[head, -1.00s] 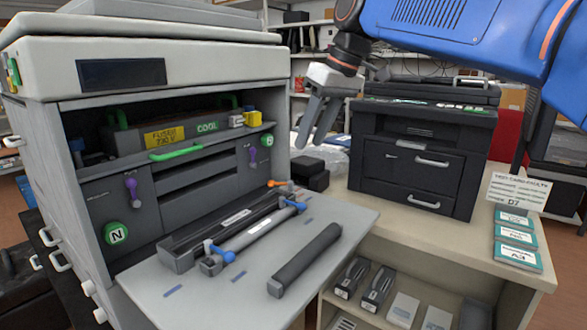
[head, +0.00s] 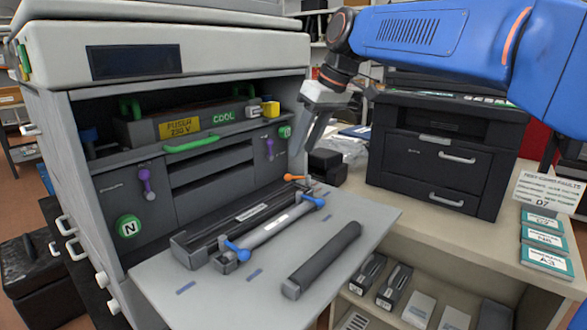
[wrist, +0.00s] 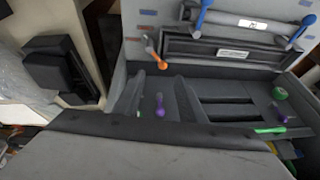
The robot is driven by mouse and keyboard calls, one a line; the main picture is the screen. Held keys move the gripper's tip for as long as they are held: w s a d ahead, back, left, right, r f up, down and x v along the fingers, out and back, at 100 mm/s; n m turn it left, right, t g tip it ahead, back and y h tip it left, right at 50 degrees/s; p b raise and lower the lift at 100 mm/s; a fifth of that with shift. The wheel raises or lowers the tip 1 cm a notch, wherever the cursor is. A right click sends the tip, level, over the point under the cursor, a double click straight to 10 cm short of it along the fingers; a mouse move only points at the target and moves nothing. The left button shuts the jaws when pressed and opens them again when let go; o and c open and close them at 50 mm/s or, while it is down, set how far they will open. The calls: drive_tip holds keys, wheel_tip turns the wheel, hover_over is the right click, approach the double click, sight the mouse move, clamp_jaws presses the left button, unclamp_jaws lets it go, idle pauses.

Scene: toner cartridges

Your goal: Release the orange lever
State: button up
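The orange lever (head: 293,178) sticks out at the right inner end of the grey printer's opening, just behind the dark trough (head: 210,237). In the wrist view the orange lever (wrist: 155,52) stands left of the dark trough, with nothing touching it. My gripper (head: 308,145) is open and empty, pointing down above and slightly right of the lever, apart from it. A roller unit with blue levers (head: 236,251) lies on the flap.
A loose dark roller (head: 322,258) lies on the flap. Purple levers (head: 146,183), a green bar (head: 190,144) and a fuser labelled 230 V (head: 180,128) sit inside. A black printer (head: 440,150) stands on the bench at right, with small black boxes (head: 326,163) beside it.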

drive_tip(key=x, duration=0.8)
drive_tip(key=shift+r, duration=0.1)
drive_tip(key=shift+c, duration=0.2)
